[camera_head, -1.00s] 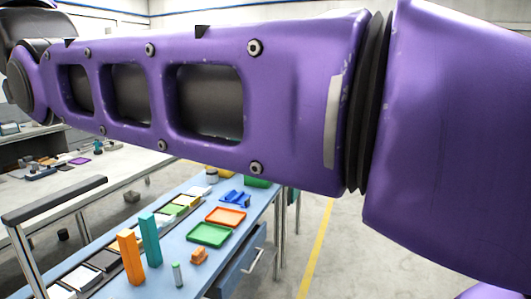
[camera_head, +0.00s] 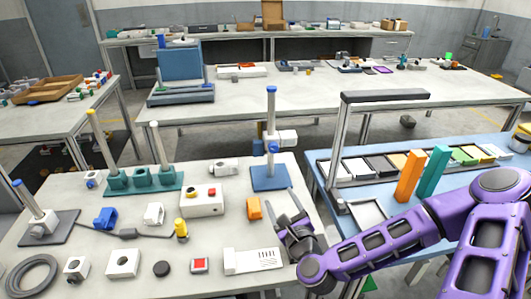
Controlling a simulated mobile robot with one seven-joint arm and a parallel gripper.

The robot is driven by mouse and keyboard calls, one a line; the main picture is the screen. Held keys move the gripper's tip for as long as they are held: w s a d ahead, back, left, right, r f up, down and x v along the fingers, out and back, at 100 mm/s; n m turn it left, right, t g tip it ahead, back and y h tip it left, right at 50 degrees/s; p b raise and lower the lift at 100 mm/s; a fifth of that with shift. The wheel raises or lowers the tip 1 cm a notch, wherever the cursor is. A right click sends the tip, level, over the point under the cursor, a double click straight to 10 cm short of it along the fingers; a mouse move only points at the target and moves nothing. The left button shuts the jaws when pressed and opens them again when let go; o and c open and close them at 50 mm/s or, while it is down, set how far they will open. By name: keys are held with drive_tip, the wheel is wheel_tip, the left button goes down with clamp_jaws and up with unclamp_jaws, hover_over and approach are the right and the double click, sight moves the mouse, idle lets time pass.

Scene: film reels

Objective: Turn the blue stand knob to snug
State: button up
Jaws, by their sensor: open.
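A stand with a blue base (camera_head: 270,178) and an upright rod stands near the right back of the white bench. A white clamp block (camera_head: 289,138) sits on its rod, with a small blue knob (camera_head: 273,147) at the front of the rod. The knob's exact setting is too small to tell. My gripper (camera_head: 285,206) is open and empty, over the right part of the bench. It is apart from the stand, in front of its base and slightly to the right.
An orange block (camera_head: 254,208) lies just left of my gripper. A white box with a red button (camera_head: 202,199) and a white slotted plate (camera_head: 252,260) are nearby. A teal stand (camera_head: 144,180) and a grey-based stand (camera_head: 48,227) are farther left. A dark-topped frame (camera_head: 385,96) rises at the right.

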wheel_tip(320, 180, up, 3)
drive_tip(key=d+m+t+h, duration=0.1)
drive_tip(key=m, duration=0.4)
drive_tip(key=b, duration=0.3)
approach(274, 150)
drive_tip(key=x, duration=0.7)
drive_tip(key=shift+w+a, duration=0.1)
drive_tip(key=shift+w, duration=0.3)
clamp_jaws()
